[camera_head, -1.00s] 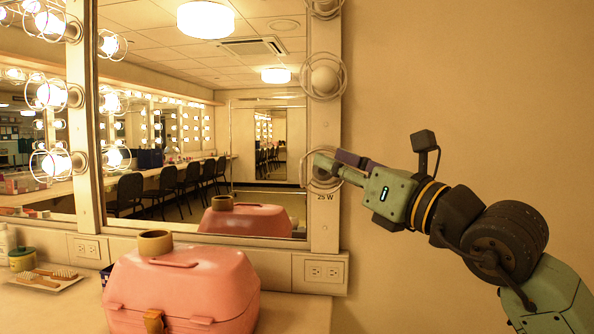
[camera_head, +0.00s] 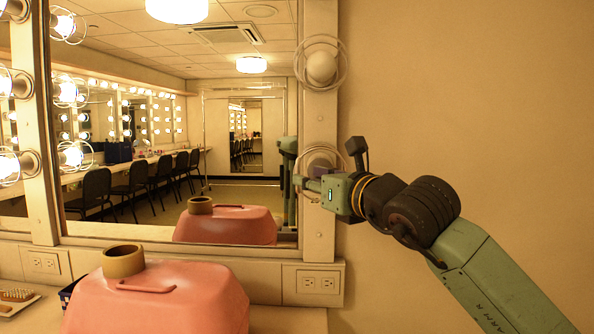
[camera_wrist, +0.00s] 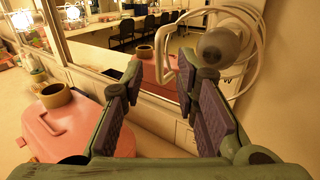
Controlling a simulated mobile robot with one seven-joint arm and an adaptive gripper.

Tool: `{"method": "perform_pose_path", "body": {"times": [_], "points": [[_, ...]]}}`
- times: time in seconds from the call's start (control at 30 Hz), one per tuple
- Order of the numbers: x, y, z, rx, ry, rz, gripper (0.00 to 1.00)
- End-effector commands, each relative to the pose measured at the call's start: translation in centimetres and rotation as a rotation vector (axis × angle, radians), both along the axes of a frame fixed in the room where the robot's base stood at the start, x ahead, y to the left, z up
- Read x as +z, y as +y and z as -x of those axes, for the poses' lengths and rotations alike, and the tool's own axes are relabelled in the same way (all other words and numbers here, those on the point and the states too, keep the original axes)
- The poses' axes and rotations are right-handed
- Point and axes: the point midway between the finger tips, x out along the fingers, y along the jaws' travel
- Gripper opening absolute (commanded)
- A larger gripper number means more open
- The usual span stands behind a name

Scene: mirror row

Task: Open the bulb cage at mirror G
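The bulb cage (camera_head: 322,151) is a round wire guard around an unlit bulb, low on the right post of the mirror frame. My gripper (camera_head: 303,184) is at its lower part and hides some of it. In the wrist view the cage (camera_wrist: 250,72) and its grey bulb (camera_wrist: 218,46) are at upper right. The cage's hinge and latch are not clear.
Another caged unlit bulb (camera_head: 321,67) is above on the same post. A pink case (camera_head: 160,300) with a tape roll (camera_head: 123,261) on it stands on the counter at left. An outlet (camera_head: 318,281) is below. The wall at right is bare.

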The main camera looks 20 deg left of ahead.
Motion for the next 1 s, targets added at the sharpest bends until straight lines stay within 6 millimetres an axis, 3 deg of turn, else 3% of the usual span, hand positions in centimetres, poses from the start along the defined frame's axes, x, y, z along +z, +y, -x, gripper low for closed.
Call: {"method": "perform_pose_path", "body": {"times": [0.1,0.3,0.7,1.0], "points": [[0.3,1.9,-1.4,0.003,0.001,0.0,0.28],[0.2,3.7,-3.1,0.002,-0.001,-0.001,0.28],[0.0,4.3,-3.5,0.002,-0.001,-0.001,0.28],[0.0,4.3,-3.5,0.002,-0.001,-0.001,0.08]]}}
